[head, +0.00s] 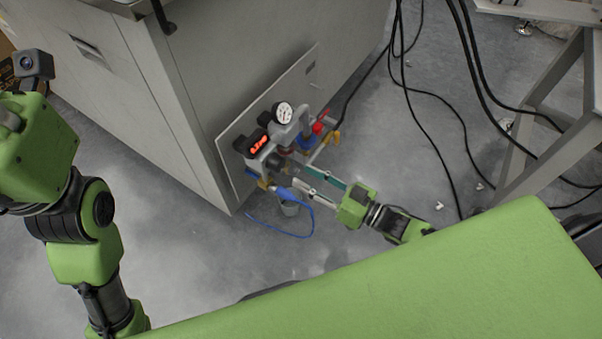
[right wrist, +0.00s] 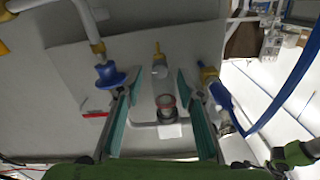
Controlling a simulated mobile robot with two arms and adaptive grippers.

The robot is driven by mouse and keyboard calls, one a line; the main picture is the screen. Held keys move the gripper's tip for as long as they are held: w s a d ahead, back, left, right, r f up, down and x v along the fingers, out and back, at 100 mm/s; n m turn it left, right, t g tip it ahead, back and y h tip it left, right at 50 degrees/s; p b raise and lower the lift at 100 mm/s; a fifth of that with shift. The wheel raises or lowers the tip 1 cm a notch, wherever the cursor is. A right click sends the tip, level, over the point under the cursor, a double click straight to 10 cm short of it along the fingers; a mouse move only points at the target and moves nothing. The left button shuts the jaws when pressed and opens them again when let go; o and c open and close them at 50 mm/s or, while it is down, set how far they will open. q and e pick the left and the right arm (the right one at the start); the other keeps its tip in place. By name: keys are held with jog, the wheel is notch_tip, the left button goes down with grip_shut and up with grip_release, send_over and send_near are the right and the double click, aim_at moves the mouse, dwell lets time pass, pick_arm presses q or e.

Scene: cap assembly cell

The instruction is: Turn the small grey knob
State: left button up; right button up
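In the right wrist view my right gripper (right wrist: 156,80) is open, its two teal-padded fingers apart. Between them, apart from both pads, is a small round grey fitting with a reddish ring (right wrist: 166,104), which looks like the grey knob; I cannot be sure. In the head view my right gripper (head: 296,175) reaches the valve assembly on the cabinet's side panel from the lower right. The knob cannot be picked out there among the fingers and pipes. My left arm (head: 75,215) stands at the left; its fingers do not show.
Around the fingers are a blue knob (right wrist: 110,76) and a blue connector with hose (right wrist: 222,95). The head view shows a dial gauge (head: 283,113), red digital display (head: 258,146), red handle (head: 318,128) and yellow lever (head: 336,137). Black cables (head: 432,130) hang right.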

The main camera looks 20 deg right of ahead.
jog(key=v, duration=0.9)
jog(key=shift+s+d, duration=0.1)
